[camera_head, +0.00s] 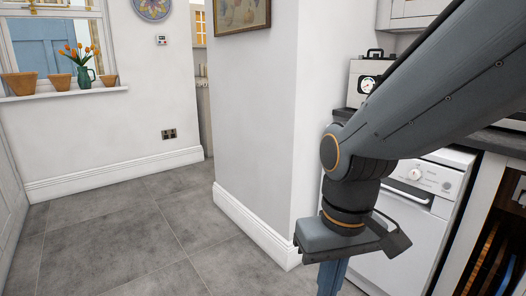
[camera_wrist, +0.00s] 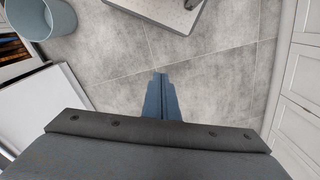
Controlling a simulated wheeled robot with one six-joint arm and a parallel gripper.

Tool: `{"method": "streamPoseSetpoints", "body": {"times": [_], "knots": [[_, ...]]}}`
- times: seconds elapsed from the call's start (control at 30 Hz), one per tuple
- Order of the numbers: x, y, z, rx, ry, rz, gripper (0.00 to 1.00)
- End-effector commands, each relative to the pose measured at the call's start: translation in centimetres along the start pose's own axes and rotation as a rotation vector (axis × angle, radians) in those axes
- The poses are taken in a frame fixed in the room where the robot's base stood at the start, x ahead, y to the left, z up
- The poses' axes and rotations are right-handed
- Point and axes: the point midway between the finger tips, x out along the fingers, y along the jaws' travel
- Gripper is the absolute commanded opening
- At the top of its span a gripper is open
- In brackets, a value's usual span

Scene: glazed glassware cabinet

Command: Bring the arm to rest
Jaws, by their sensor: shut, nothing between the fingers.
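My gripper (camera_wrist: 160,76) shows in the wrist view as two blue fingers pressed together, pointing down at the grey tiled floor. Nothing is between them. In the head view my arm reaches in from the upper right and bends down at the wrist, in front of a white wall corner and a white appliance. There the blue fingers (camera_head: 330,280) run out of the bottom of the frame, so their tips are hidden.
A white appliance (camera_head: 412,215) stands right behind my wrist, under a dark counter. The wall corner (camera_head: 297,130) is close on the left. In the wrist view a blue-grey bin (camera_wrist: 62,22) stands at the upper left and white drawers (camera_wrist: 298,90) at the right. Tiled floor (camera_head: 120,235) is clear at left.

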Motion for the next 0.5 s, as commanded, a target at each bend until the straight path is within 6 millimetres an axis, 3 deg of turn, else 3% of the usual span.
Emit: {"method": "streamPoseSetpoints", "body": {"times": [0.5], "knots": [[-6.5, 4.3, 0.9, 0.148, -0.004, 0.027, 0.0]]}}
